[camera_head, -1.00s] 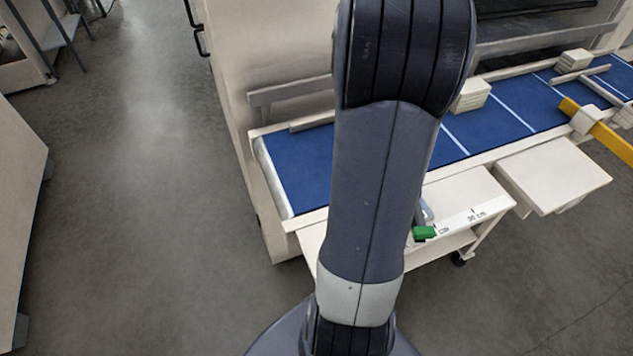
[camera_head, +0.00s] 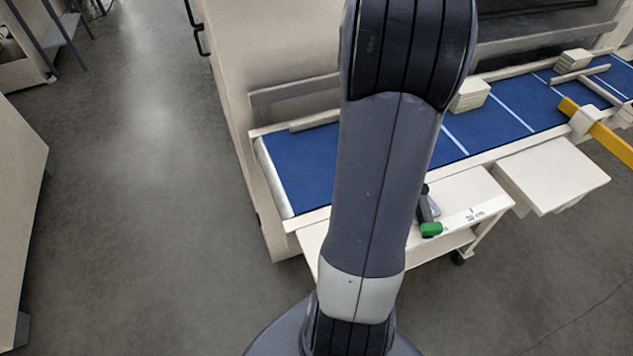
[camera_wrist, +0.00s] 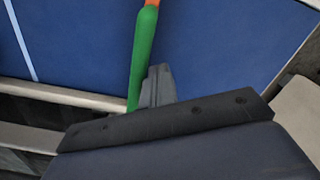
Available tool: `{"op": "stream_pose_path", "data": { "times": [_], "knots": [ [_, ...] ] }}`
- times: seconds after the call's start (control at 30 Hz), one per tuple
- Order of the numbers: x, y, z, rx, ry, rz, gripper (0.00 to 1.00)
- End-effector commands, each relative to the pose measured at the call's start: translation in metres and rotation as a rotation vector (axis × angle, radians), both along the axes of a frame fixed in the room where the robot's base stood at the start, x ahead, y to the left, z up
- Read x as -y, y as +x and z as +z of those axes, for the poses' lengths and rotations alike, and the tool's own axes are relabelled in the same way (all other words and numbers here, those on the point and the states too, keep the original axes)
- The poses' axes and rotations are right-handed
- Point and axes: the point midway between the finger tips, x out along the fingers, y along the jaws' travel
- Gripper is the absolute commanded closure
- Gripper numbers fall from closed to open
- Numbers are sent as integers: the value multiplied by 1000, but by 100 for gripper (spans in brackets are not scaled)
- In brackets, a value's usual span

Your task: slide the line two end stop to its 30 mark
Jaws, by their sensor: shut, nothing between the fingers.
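The green end stop (camera_head: 431,229) sits on the white scale strip (camera_head: 455,222) along the front of the small white table. A printed mark that looks like 30 shows on the strip to its right. My gripper (camera_head: 428,205) is shut and empty, just behind the stop, partly hidden by my arm. In the wrist view, a green bar with an orange end (camera_wrist: 143,55) stands directly left of my closed fingers (camera_wrist: 158,85). I cannot tell for sure whether they touch.
The blue conveyor belt (camera_head: 298,165) with white lines runs behind the table. Pale blocks (camera_head: 471,94) sit on it. A yellow bar (camera_head: 600,130) reaches over the belt at the right. A second white shelf (camera_head: 552,175) adjoins on the right. Floor at left is clear.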

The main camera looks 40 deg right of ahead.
Motion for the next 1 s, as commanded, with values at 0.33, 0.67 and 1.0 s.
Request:
{"op": "stream_pose_path", "data": {
  "times": [0.33, 0.67, 1.0],
  "knots": [
    [7, -2, 0, 0, 0, -2, 100],
    [14, -4, 0, 0, 0, -1, 100],
    [20, -6, 0, 0, 0, -1, 100]
  ]
}}
